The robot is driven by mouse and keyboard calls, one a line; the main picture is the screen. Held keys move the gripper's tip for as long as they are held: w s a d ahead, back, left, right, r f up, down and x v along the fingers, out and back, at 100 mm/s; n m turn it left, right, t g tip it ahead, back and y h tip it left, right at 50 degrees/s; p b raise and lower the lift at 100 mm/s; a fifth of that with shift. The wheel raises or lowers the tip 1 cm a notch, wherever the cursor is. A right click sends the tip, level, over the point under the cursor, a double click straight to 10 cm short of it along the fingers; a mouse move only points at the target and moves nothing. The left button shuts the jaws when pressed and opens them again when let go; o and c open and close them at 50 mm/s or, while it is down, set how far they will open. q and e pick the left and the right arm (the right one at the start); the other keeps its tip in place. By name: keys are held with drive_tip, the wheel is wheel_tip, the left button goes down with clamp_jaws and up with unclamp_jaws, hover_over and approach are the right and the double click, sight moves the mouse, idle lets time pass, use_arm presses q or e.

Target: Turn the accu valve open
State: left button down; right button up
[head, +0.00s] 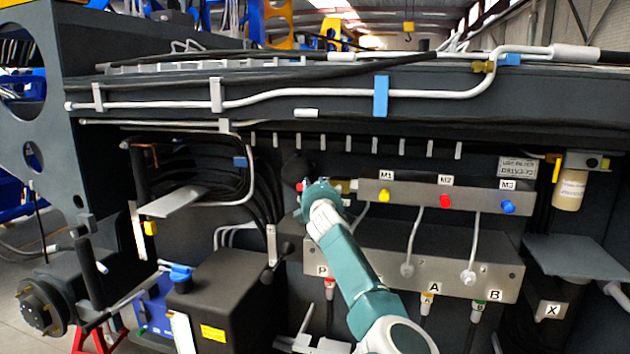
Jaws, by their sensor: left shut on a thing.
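My teal and white left arm rises from the bottom of the head view, and its left gripper (312,190) is at the panel, left of the grey manifold block (425,196) with M1, M2 and M3. The gripper is shut on the accu valve, which is mostly hidden behind it. A small red bit (301,186) shows at the gripper's left edge, and a brass-coloured fitting (346,186) shows just right of it. The handle's angle cannot be made out. My right gripper is not in view.
A lower grey block (490,275) marked P, A and B sits beneath the manifold. Dark hoses (215,160) bunch at the left, above a black box (225,300). A pale pipe (300,98) runs along the beam above. A filter (570,188) hangs at the right.

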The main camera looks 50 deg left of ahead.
use_arm(q)
drive_tip(key=shift+f, duration=0.15)
drive_tip(key=c, duration=1.4)
unclamp_jaws()
drive_tip(key=shift+o, duration=0.2)
drive_tip(key=v, duration=0.7)
drive_tip(key=shift+d, duration=0.2)
drive_tip(key=shift+s, duration=0.2)
